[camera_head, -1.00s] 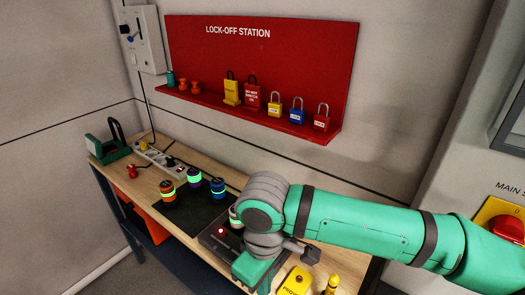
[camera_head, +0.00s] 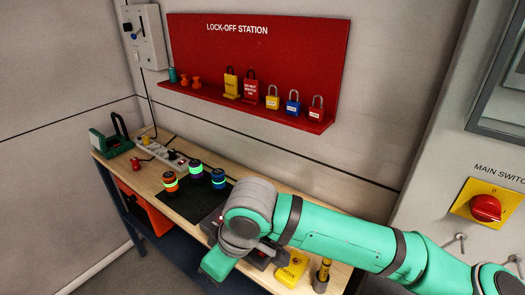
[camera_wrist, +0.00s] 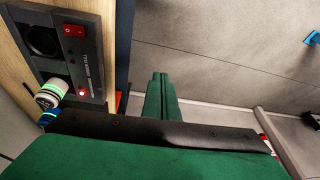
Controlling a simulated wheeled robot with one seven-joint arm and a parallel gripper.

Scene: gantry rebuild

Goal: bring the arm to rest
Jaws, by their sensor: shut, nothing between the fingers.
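My arm reaches in from the right in the head view, over the front of the workbench (camera_head: 150,180). My gripper is the green part at its end, beside the dark tester box; its fingertips are not clear there. In the wrist view my gripper (camera_wrist: 161,92) shows two green fingers pressed together, with nothing between them. They point out over grey floor, just beyond the bench edge.
The dark box (camera_wrist: 75,50) has a red switch, a lit red lamp and a white-green cylinder (camera_wrist: 50,92). Three banded cylinders (camera_head: 196,173) stand on a black mat. A yellow block (camera_head: 291,269) is near my arm. The red lock-off board (camera_head: 255,60) and main switch (camera_head: 486,208) are behind.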

